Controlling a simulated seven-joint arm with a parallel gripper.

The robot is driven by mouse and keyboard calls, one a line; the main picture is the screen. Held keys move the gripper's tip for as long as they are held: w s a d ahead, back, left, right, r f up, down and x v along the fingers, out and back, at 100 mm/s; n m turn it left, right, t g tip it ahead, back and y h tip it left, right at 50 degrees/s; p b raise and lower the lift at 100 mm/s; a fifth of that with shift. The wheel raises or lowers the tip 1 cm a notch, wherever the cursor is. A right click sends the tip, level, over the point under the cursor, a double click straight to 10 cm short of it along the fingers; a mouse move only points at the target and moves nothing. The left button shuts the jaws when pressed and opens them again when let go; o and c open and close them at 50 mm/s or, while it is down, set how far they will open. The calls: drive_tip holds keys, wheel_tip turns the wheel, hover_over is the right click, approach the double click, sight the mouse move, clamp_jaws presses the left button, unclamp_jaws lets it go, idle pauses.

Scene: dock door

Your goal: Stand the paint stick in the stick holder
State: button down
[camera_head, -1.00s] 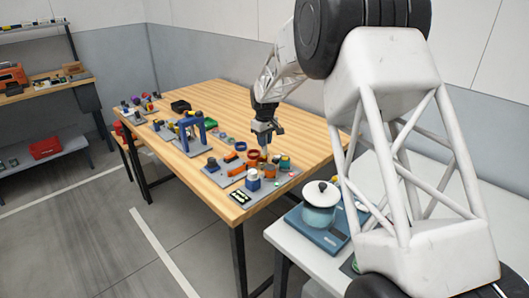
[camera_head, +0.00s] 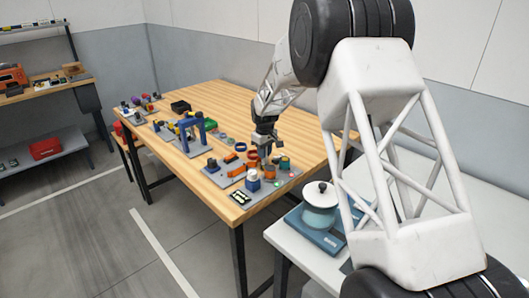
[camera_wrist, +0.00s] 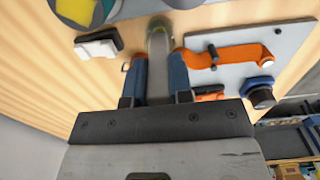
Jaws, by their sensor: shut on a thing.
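My gripper (camera_wrist: 159,62) is shut on a grey, rod-like piece, which I take to be the paint stick (camera_wrist: 160,42). The stick lies between the two blue fingers and extends past their tips. In the head view my gripper (camera_head: 264,149) is low over the near right part of the wooden table, among small parts; the stick cannot be made out there. I cannot tell for certain which part is the stick holder. An orange cup-like part (camera_head: 252,157) stands close beside the gripper.
A grey plate with an orange lever (camera_wrist: 238,56) and a blue knob (camera_wrist: 259,88) lies right of the fingers in the wrist view. A black-and-white clip (camera_wrist: 98,46) lies left. A blue frame (camera_head: 192,133) stands farther back. A pot (camera_head: 320,198) sits on the white side table.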

drive_tip(key=shift+f, duration=0.1)
drive_tip(key=c, duration=1)
unclamp_jaws()
wheel_tip(320, 180, up, 12)
drive_tip(key=shift+r, duration=0.15)
idle(0.4)
